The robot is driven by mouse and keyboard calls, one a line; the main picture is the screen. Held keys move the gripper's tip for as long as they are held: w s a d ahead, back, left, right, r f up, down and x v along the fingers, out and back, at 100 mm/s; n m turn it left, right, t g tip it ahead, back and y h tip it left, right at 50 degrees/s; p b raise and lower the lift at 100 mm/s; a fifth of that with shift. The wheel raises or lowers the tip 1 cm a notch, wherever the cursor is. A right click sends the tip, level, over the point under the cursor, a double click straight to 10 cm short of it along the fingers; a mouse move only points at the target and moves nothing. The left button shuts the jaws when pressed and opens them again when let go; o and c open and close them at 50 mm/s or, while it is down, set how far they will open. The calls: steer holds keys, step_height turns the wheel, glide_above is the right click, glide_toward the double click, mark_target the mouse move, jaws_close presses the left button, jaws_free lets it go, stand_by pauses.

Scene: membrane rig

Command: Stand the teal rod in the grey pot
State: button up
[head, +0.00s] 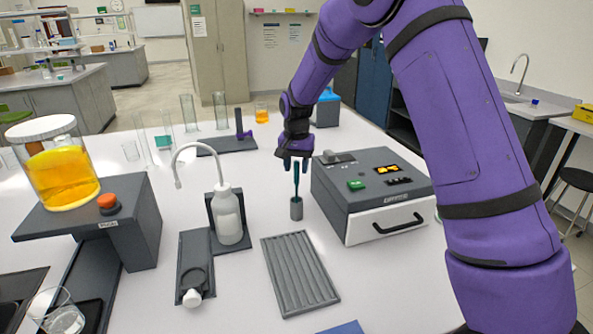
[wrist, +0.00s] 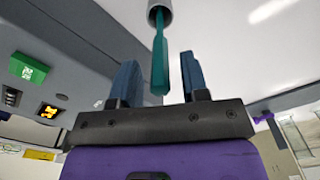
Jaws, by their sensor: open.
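The teal rod (wrist: 159,58) stands in the small grey pot (head: 296,211), with its upper part sticking up out of the pot's mouth. The rod also shows in the head view (head: 296,178). The pot stands upright on the white bench, and its rim shows in the wrist view (wrist: 158,12). My gripper (head: 293,162) is just above the rod, pointing down. In the wrist view its two fingers (wrist: 160,82) are apart, with the rod's end between or just beyond them and a gap on each side.
A grey instrument box (head: 372,194) with a black handle stands close right of the pot. A grooved grey tray (head: 299,273) lies in front. A white wash bottle (head: 228,215) stands at left. Glass tubes (head: 220,110) stand behind. Bench between pot and bottle is clear.

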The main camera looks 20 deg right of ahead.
step_height(320, 180, up, 10)
steer(key=shift+r, duration=0.25)
steer(key=shift+s+d+r, duration=0.1)
steer(key=shift+s+r, duration=0.15)
steer(key=shift+r, duration=0.1)
steer(key=s+d+r+n+t, duration=0.1)
steer(key=s+d+r, duration=0.1)
steer(key=s+r, duration=0.6)
steer(key=s+d+r+n+t, duration=0.25)
steer(key=s+r, duration=0.25)
steer(key=s, duration=0.7)
steer(key=s+d+f+n+t, duration=0.1)
steer(key=s+d+f+n, duration=0.1)
steer(key=s, duration=1.8)
steer(key=shift+s+t, duration=0.25)
steer(key=shift+t, duration=0.1)
steer(key=shift+d+n, duration=0.1)
steer(key=shift+n, duration=0.15)
